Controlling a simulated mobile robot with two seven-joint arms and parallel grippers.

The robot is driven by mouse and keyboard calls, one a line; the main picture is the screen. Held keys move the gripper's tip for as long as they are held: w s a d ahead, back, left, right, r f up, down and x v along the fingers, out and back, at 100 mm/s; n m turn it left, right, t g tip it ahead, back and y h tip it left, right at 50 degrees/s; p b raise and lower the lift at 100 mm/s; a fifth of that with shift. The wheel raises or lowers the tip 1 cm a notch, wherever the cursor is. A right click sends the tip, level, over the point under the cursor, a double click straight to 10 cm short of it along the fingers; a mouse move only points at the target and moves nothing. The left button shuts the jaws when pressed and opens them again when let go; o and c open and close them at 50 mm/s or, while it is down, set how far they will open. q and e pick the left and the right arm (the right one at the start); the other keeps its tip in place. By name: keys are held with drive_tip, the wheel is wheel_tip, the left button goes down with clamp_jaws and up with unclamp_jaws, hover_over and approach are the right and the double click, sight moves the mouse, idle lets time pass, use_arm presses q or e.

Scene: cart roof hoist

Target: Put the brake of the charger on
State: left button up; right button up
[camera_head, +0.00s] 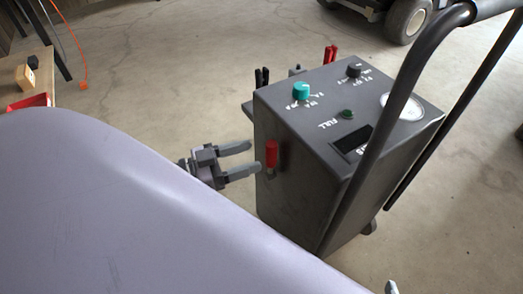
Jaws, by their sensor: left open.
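The charger (325,170) is a dark grey box on the floor, right of centre, with a sloping top panel and a tall tubular handle (375,155). A small upright red lever (271,154) sits on its left-facing side, near the top edge; I take it to be the brake lever. My left gripper (256,157) is open, its two fingers pointing right at the red lever. The fingertips are close to the lever, which does not appear to be between them; I cannot tell if they touch.
A large smooth lavender surface fills the lower left and hides my left arm. The panel has a teal knob (301,91), a black knob (354,70) and a round gauge (402,106). Black and red clamps (330,54) stand behind. A wooden bench (38,75) is at far left.

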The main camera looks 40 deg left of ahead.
sight(271, 161)
use_arm(q)
drive_tip(key=shift+b+x, duration=0.6)
drive_tip(key=shift+x, duration=1.55)
clamp_jaws()
